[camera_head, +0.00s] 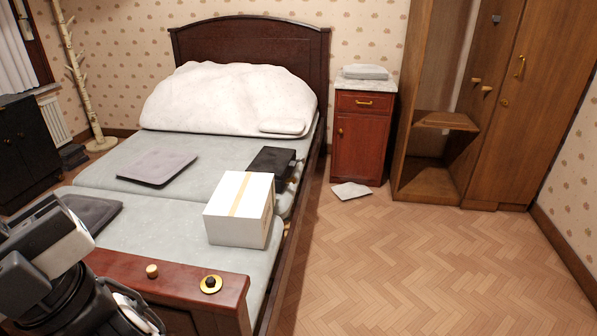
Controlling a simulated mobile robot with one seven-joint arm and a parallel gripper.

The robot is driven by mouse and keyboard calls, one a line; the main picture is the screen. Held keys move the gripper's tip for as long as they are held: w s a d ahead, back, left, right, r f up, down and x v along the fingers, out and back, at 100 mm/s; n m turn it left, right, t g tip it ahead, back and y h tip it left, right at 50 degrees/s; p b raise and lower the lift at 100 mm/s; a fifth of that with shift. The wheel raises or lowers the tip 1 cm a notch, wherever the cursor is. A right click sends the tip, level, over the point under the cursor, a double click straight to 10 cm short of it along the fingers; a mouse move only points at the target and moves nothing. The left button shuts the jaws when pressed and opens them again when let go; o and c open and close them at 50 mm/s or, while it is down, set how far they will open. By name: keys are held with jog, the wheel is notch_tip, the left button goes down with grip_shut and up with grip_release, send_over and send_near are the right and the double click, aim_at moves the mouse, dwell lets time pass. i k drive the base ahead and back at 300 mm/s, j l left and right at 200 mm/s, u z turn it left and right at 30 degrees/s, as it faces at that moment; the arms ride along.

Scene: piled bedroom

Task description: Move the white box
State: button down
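The white box (235,219) is a closed carton with a tan tape strip along its top. It stands on the grey bed cover near the bed's right edge, towards the footboard. My arm shows at the lower left with dark grey and silver parts, and what looks like my gripper (30,255) is at its end near the left edge. It is well to the left of the box and apart from it. Its fingertips are not clearly seen, so I cannot tell whether it is open.
On the bed lie a black item (271,161) just behind the box, a grey flat cushion (157,167) and a dark flat item (92,213). The wooden footboard (180,281) holds small round objects. A red nightstand (361,141) stands behind right. The right floor is mostly clear.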

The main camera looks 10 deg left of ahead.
aim_at(239, 211)
jog(key=i+l+z, duration=0.25)
jog(key=z, duration=0.25)
jog(key=i+l+z, duration=0.3)
jog(key=z, duration=0.15)
jog(key=i+l+u, duration=0.2)
jog(key=i, duration=0.3)
jog(key=i+l+u, duration=0.15)
jog(key=i+l, duration=0.15)
jog(key=i, duration=0.2)
jog(key=i+j+u, duration=0.1)
jog(key=i+u, duration=1.15)
jog(key=u, duration=0.15)
jog(key=i+u, duration=0.45)
jog(key=k, duration=0.1)
